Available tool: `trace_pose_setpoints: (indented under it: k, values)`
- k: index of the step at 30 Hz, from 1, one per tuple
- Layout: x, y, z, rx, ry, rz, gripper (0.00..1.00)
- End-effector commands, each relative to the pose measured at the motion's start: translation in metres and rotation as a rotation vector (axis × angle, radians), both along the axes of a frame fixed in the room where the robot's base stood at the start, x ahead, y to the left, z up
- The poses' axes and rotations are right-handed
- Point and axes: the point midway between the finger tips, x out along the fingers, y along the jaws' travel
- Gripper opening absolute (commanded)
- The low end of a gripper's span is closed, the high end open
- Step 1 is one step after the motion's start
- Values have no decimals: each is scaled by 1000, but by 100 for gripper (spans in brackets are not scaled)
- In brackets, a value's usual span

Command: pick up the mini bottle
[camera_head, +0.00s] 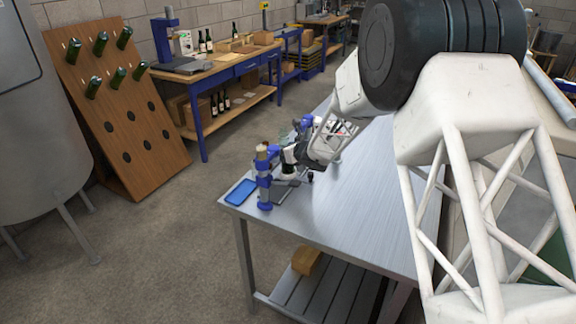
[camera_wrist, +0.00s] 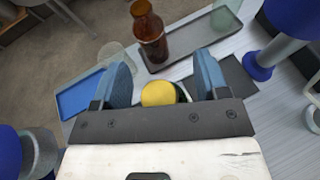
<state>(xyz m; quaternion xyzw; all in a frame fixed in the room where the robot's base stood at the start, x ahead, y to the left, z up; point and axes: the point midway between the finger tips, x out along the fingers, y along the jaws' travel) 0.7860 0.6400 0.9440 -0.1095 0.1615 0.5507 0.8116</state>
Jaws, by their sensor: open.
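My gripper (camera_wrist: 163,76) is open in the wrist view, its two blue-grey fingers pointing down at the table. A round yellow cap (camera_wrist: 158,92) on a dark green bottle sits between the fingers, near the palm. Gaps show on both sides of the cap, and most of this bottle's body is hidden. A brown glass bottle (camera_wrist: 149,28) stands on a dark tray (camera_wrist: 180,52) beyond the fingertips. The pictures do not settle which of the two is the mini bottle. In the head view, a dark bottle with a white label (camera_head: 288,168) shows beneath my gripper.
A blue tray (camera_head: 238,192) lies at the table's near-left corner. A blue-and-grey post (camera_head: 264,183) stands beside it; another (camera_wrist: 262,62) is at right in the wrist view. A clear glass disc (camera_wrist: 117,56) is by the blue tray. The metal table (camera_head: 350,215) is clear toward the front.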

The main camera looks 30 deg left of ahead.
Motion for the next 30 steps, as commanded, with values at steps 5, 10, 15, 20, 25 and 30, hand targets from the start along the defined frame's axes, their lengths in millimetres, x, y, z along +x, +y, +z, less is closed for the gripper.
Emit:
trace_pose_setpoints:
  k: [5,10,15,20,25,30]
  values:
    - [0,0,0,0,0,0,60]
    - [0,0,0,0,0,0,34]
    - [0,0,0,0,0,0,8]
    - [0,0,-1,-1,0,0,0]
    - [0,0,-1,-1,0,0,0]
    - [0,0,0,-1,0,0,0]
